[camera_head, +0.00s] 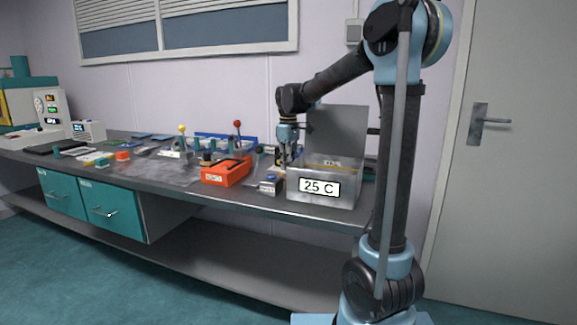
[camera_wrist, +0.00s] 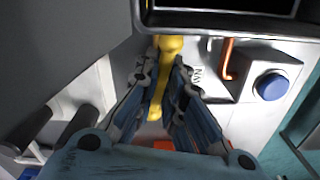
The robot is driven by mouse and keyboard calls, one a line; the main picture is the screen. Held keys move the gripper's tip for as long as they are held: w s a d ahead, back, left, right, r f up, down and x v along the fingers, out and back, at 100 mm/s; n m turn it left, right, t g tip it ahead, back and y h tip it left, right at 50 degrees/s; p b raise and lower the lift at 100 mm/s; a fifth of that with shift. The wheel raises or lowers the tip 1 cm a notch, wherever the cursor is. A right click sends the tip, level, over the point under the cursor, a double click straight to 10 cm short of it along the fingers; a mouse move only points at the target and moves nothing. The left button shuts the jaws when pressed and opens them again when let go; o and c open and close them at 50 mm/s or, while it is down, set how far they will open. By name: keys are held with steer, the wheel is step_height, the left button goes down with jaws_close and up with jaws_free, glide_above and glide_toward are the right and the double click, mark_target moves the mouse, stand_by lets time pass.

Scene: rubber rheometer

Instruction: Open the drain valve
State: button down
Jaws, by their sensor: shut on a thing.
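A metal bath with a "25 C" label (camera_head: 319,188) stands at the right end of the bench, its grey lid (camera_head: 340,130) raised. In the wrist view, a yellow lever (camera_wrist: 170,43), which looks like the drain valve handle, runs down beside a dark-rimmed box. My gripper (camera_wrist: 163,80) is shut on this lever, with one blue finger on each side of it. In the head view my gripper (camera_head: 287,150) is at the bath's left side, pointing down. The lever and the valve body are hidden there.
A small box with a blue button (camera_wrist: 271,87) and an orange rod (camera_wrist: 228,58) sit close to the right of my fingers in the wrist view. An orange tray (camera_head: 226,172) stands left of the bath. Tools with yellow and red knobs stand farther left.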

steer(key=shift+w, duration=0.1)
steer(key=c, duration=1.7)
jaws_free()
steer(key=shift+r, duration=0.1)
step_height(320, 180, up, 12)
steer(key=shift+f, duration=0.1)
